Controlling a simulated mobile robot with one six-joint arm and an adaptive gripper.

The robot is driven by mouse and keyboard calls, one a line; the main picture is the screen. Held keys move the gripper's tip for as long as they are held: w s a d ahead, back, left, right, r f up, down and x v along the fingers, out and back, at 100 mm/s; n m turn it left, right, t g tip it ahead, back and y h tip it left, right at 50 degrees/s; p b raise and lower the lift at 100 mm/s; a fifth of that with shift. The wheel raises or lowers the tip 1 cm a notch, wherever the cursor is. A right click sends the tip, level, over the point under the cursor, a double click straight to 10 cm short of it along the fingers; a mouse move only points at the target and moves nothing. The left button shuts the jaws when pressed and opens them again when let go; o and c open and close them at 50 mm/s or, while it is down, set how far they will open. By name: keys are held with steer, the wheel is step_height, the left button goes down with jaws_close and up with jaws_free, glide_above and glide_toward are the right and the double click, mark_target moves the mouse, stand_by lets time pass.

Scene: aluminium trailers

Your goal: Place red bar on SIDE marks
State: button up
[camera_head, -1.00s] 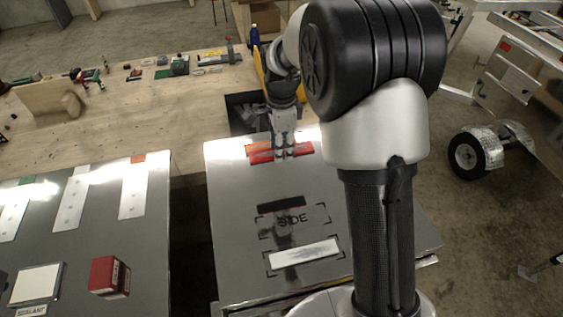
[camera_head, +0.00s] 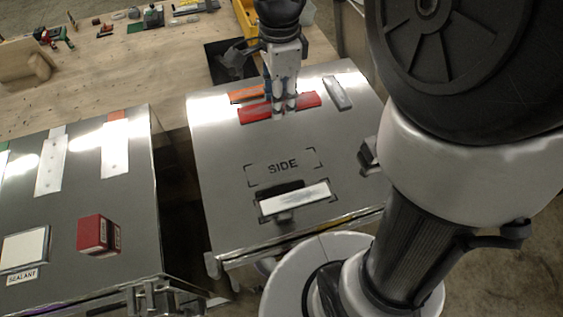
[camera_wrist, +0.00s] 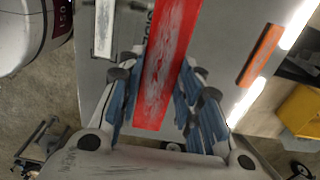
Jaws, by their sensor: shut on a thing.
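The red bar (camera_head: 256,113) is held between the fingers of my gripper (camera_head: 285,107), over the far part of the metal panel (camera_head: 215,190). In the wrist view the red bar (camera_wrist: 171,45) runs lengthwise between the blue finger pads (camera_wrist: 160,100). I cannot tell how high it is above the panel. The SIDE marks (camera_head: 283,166), black corner brackets around the word SIDE, are nearer the front of the panel, with nothing on them. A white bar (camera_head: 296,198) lies in the bracketed place just in front of them.
An orange bar (camera_head: 248,92) lies just behind the red bar. A grey bar (camera_head: 338,92) lies to its right. Another panel (camera_head: 70,215) at left carries white strips and a red box (camera_head: 98,234). A wooden workbench (camera_head: 95,80) with tools stands behind.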

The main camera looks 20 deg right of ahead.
mark_target(283, 166)
steer(key=f+b, duration=0.1)
steer(key=f, duration=0.5)
steer(key=s+f+b, duration=0.1)
steer(key=f, duration=0.6)
steer(key=s+f+b, duration=0.1)
steer(key=f, duration=0.6)
steer(key=shift+s+f, duration=0.15)
steer(key=shift+f, duration=0.05)
steer(key=shift+f, duration=0.15)
steer(key=o, duration=0.6)
steer(key=shift+b, duration=0.3)
steer(key=o, duration=0.5)
steer(key=shift+c, duration=0.2)
